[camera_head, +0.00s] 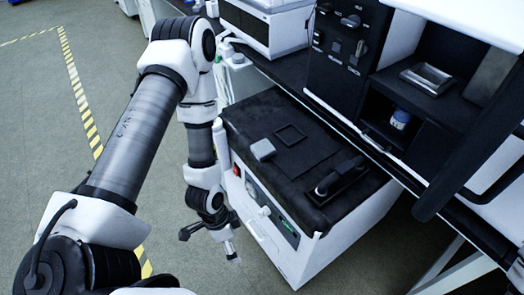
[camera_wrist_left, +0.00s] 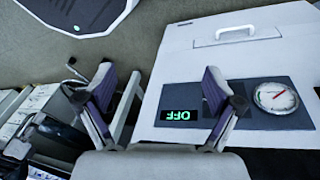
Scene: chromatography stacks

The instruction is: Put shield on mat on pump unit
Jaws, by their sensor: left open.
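The pump unit (camera_head: 275,248) is a white box with a black mat (camera_head: 245,118) on its top. On the mat are a small grey block (camera_head: 262,150), a thin black square frame (camera_head: 290,135) and a black handle-like piece (camera_head: 340,178). I cannot tell which thing is the shield. My left gripper (camera_head: 232,250) hangs pointing down in front of the pump unit's front face, open and empty. In the left wrist view, its fingers (camera_wrist_left: 158,78) stand apart before the unit's white front (camera_wrist_left: 175,55), with a panel reading OFF and a round gauge (camera_wrist_left: 275,97). My right gripper does not show.
A dark bench and shelf stand behind the pump unit. The shelf holds a metallic tray (camera_head: 427,77) and a small blue-and-white container (camera_head: 400,119).

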